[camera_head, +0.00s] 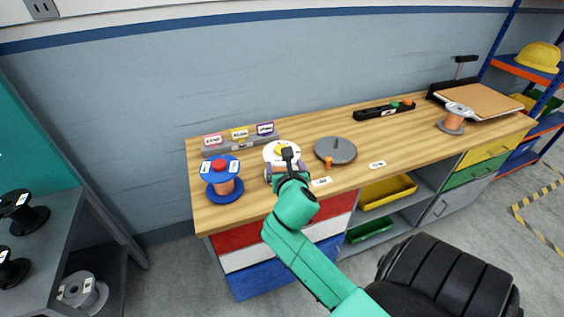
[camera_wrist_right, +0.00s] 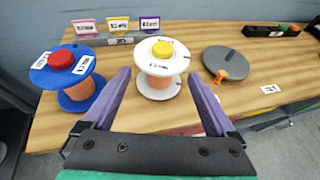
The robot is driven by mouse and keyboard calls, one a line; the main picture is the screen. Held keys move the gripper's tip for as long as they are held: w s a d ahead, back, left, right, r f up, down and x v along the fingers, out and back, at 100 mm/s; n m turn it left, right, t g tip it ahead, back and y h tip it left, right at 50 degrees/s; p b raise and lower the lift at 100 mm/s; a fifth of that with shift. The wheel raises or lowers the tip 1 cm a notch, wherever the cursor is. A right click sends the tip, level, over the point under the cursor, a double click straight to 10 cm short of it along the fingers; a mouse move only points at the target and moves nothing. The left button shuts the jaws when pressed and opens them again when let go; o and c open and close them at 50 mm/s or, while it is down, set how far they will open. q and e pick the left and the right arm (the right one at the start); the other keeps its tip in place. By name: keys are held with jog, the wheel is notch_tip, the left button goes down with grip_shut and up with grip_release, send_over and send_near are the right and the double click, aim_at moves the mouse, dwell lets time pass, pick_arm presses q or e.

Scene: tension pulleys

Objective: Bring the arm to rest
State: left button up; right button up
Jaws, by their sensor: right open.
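My right arm is green and reaches over the front of the wooden workbench in the head view. Its right gripper (camera_head: 287,166) is open, and in the right wrist view its two purple fingers (camera_wrist_right: 164,85) stand wide apart. A white spool with a yellow knob (camera_wrist_right: 160,68) stands upright on the bench beyond and between the fingers. It appears apart from them, with nothing held. In the head view the gripper partly hides this white spool (camera_head: 276,152). My left gripper is not in view.
A blue spool with a red knob (camera_head: 221,178) stands left of the white spool. A grey disc with an orange handle (camera_head: 335,150) lies to the right. Behind stand label cards (camera_head: 240,134). Farther right are a black tray (camera_head: 384,110) and another spool (camera_head: 455,119) on the workbench (camera_head: 410,142).

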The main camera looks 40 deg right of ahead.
jog(key=s+a+f+m+g+y, duration=0.4)
jog(key=s+a+f+m, duration=0.25)
jog(key=m, duration=0.65)
jog(key=s+a+f+m+g+y, duration=0.3)
jog(key=s+a+f+m, duration=0.4)
jog(key=m, duration=0.7)
jog(key=s+d+f+g, duration=0.1)
jog(key=s+f, duration=0.1)
jog(key=f, duration=0.9)
jog(key=s+f+g, duration=0.1)
jog(key=s+f, duration=0.1)
jog(key=f, duration=1)
jog(key=s+d+f+g, duration=0.1)
jog(key=s+d+f, duration=0.2)
jog(key=s+f, duration=1.2)
jog(key=shift+s+f, duration=0.15)
jog(key=shift+s, duration=0.8)
